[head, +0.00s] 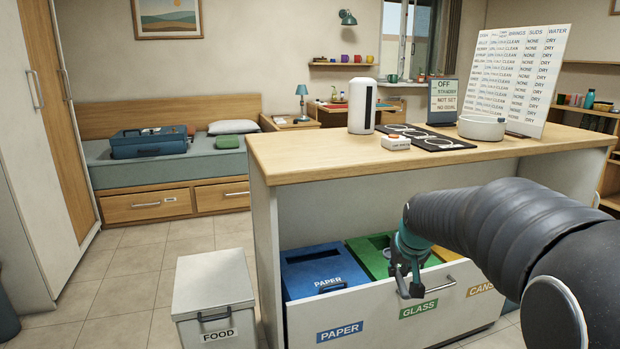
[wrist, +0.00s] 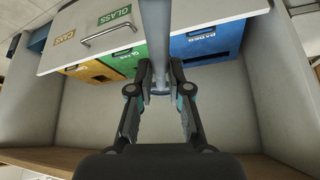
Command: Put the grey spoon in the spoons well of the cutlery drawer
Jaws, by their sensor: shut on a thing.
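My gripper (head: 408,278) hangs over the open bin drawer (head: 340,309), beside the front panel near its handle. In the wrist view my gripper (wrist: 160,72) is closed around a long smooth grey piece (wrist: 156,30), which looks like the grey spoon. The piece runs from between the fingertips to the top edge of the picture and hides part of the drawer front. I cannot make out a bowl on it. In the head view I cannot tell it from the finger parts. The cutlery drawer and its spoons well are not in either view.
A blue paper bin (head: 312,272) and a green glass bin (head: 366,258) sit in the drawer. The counter (head: 300,156) above carries a white cylinder (head: 362,106), a white bowl (head: 482,128) and a chart board (head: 518,75). A food bin (head: 213,283) stands left; floor beyond is clear.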

